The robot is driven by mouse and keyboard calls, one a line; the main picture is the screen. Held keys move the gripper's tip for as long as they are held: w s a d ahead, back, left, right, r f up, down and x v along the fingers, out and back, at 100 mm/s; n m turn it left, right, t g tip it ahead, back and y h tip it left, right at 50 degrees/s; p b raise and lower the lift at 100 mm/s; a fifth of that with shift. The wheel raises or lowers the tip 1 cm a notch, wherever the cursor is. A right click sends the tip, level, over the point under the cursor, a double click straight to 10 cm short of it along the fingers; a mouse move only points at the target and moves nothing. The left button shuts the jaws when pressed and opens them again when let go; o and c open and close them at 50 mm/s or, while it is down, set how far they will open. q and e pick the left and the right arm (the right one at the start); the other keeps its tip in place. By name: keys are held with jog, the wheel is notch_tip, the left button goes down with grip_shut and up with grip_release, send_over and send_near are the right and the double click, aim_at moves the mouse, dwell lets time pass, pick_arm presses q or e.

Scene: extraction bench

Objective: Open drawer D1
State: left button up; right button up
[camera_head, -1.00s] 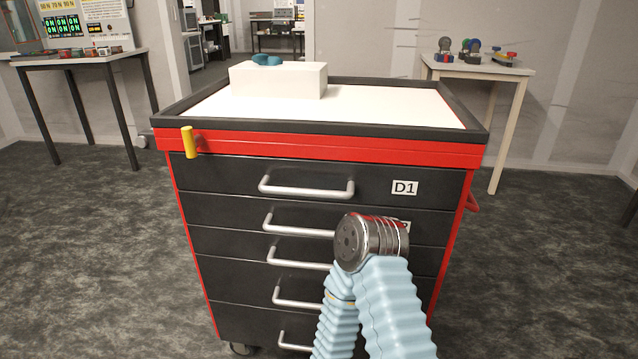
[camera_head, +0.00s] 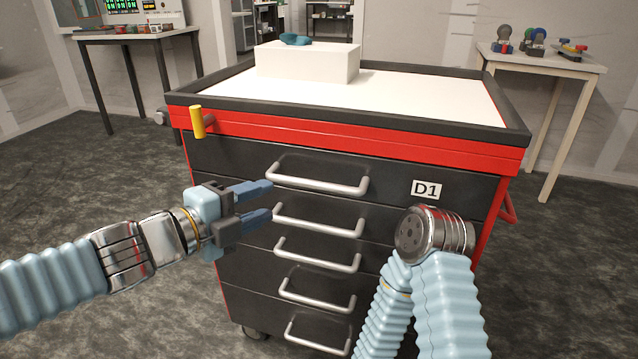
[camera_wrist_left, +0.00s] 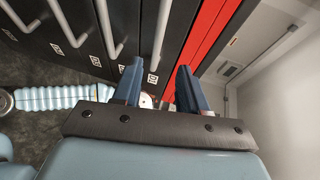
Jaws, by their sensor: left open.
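Drawer D1 (camera_head: 390,186) is the top black drawer of the red and black cabinet, and it is shut. Its D1 label (camera_head: 426,189) is at the front's right. Its silver bar handle (camera_head: 318,184) runs across the middle. My left gripper (camera_head: 268,201) is open and empty, with blue fingers pointing right, near the left end of the D1 handle and slightly below it. The left wrist view shows both fingers (camera_wrist_left: 160,68) facing the drawer fronts, with the D1 label (camera_wrist_left: 152,78) between them. My right gripper is out of view; only part of its arm shows.
Lower drawers with similar handles (camera_head: 318,222) sit below, all shut. A yellow post (camera_head: 198,122) stands at the cabinet's top left corner. A white block (camera_head: 305,65) with a blue item lies on the top. Side tables stand at left and right.

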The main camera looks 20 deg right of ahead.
aim_at(307, 186)
pick_arm(q)
jog(key=b+x, duration=0.2)
jog(key=x, duration=1.1)
jog(key=shift+a+f, duration=0.1)
jog(key=shift+f, duration=0.05)
grip_shut()
